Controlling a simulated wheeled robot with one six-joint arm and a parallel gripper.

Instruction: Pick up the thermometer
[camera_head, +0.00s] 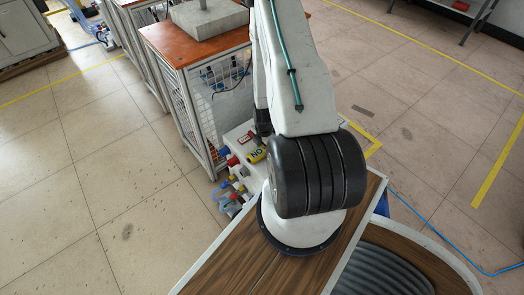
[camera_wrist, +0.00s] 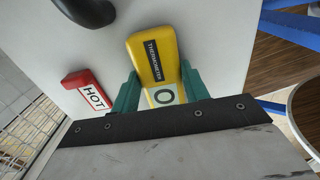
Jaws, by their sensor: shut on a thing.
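The thermometer (camera_wrist: 153,52) is a yellow block with a dark "THERMOMETER" label and a pale display face. In the wrist view it lies between the two green fingers of my gripper (camera_wrist: 160,86), which is shut on it. One finger is on each side, near the display end. In the head view the yellow thermometer (camera_head: 257,155) shows beside my arm, over the white surface. My arm hides most of my gripper there. I cannot tell whether the thermometer still touches the white surface.
A red block labelled "HOT" (camera_wrist: 88,92) lies left of the thermometer on the white surface (camera_wrist: 215,35). A black rounded object (camera_wrist: 92,8) is at the top left. Several small bottles (camera_head: 230,200) stand nearby. A wire-sided cart with an orange top (camera_head: 170,45) is behind.

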